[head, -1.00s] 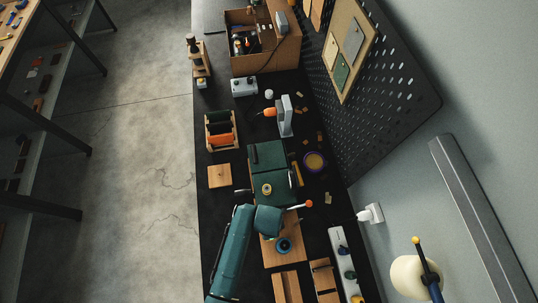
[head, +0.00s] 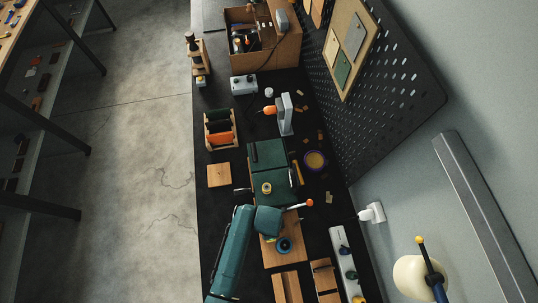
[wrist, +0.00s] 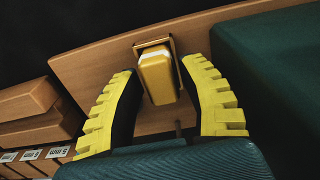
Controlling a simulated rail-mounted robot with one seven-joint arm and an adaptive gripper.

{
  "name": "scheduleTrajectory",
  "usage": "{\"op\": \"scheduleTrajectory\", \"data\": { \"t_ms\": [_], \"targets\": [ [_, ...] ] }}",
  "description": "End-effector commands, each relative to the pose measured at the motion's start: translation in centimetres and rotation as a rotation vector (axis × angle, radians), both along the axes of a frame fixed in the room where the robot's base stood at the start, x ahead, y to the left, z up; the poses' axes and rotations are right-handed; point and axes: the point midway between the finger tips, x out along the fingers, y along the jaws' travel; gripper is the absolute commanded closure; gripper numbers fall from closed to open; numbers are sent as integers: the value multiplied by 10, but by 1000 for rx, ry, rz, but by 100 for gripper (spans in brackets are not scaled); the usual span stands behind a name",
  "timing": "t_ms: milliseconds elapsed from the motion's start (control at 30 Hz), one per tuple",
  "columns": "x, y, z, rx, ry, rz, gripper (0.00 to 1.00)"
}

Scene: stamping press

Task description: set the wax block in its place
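The wax block (wrist: 157,77) is golden yellow with a pale edge at its far end, in the wrist view. It sits in or just over a small brass-coloured rectangular frame (wrist: 174,45) on a wooden board (wrist: 100,58); how deep it sits I cannot tell. My gripper (wrist: 162,72) has its two yellow ribbed fingers on either side of the block, with a gap showing at each side. The fingers are open and do not appear to touch it. In the head view my teal arm hides the block and the fingers; part of the wooden board (head: 269,252) shows there.
A dark green slab (wrist: 275,60) lies close to the right finger. Wooden blocks (wrist: 30,105) with labelled pieces below stand at the left.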

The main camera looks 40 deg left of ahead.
Motion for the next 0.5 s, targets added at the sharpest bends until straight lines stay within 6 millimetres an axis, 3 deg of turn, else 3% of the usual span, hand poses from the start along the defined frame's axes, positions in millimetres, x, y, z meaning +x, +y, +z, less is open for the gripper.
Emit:
{"op": "scheduleTrajectory", "data": {
  "t_ms": [333, 500],
  "targets": [
    [0, 0, 1, 0, 0, 0, 48],
    [1, 0, 23, 2, -4, 0, 48]
  ]
}}
